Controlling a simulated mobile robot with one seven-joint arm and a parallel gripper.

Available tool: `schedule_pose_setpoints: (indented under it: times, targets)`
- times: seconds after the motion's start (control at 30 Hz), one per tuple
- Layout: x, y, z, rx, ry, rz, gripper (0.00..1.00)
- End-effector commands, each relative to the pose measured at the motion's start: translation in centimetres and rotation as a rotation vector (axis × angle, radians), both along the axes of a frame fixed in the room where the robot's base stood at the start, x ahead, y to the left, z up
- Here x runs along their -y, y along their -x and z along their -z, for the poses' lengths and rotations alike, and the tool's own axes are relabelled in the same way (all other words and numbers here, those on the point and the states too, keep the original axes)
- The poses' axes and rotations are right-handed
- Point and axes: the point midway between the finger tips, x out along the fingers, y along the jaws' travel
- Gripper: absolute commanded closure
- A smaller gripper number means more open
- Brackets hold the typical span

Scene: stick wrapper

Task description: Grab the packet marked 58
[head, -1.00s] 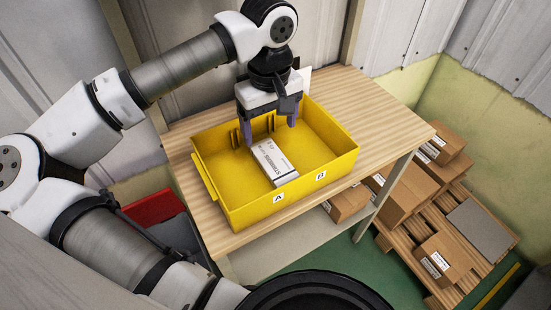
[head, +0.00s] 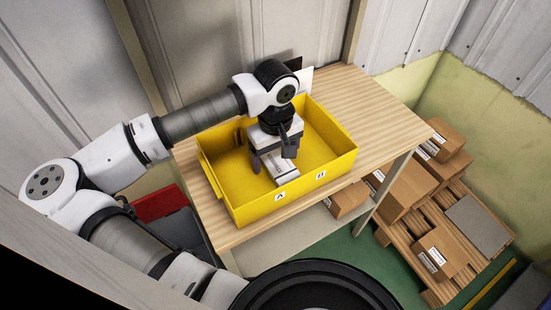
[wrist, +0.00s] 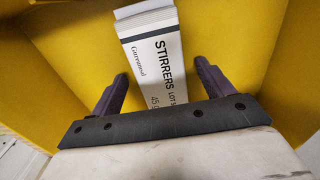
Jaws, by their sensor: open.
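A white packet (head: 283,178) with a dark stripe lies in the yellow bin (head: 240,212), near its front wall. In the wrist view the packet (wrist: 157,60) reads "STIRRERS", "LOT 5…" and "45 g"; the rest of the lot number is hidden by my gripper. My gripper (head: 275,168) is down inside the bin over the packet. In the wrist view my gripper (wrist: 160,82) is open, with one purple finger on each side of the packet and a gap on both sides.
The bin stands on a wooden table (head: 385,110) and its front wall bears labels A and B. Bin walls are close around my gripper. Cardboard boxes (head: 437,252) lie on a pallet at the right, away from the bin.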

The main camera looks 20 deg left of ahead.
Motion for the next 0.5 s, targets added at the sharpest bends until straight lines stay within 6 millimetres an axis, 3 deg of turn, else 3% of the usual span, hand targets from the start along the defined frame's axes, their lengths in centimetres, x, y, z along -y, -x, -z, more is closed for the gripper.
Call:
schedule_pose_setpoints:
  times: [0.03,0.37,0.5]
  targets:
    - [-0.01,0.0,-0.01,0.0,0.0,0.0,0.23]
    - [-0.01,0.0,-0.05,0.0,0.0,0.0,0.66]
    - [-0.01,-0.01,-0.06,0.0,0.0,0.0,0.69]
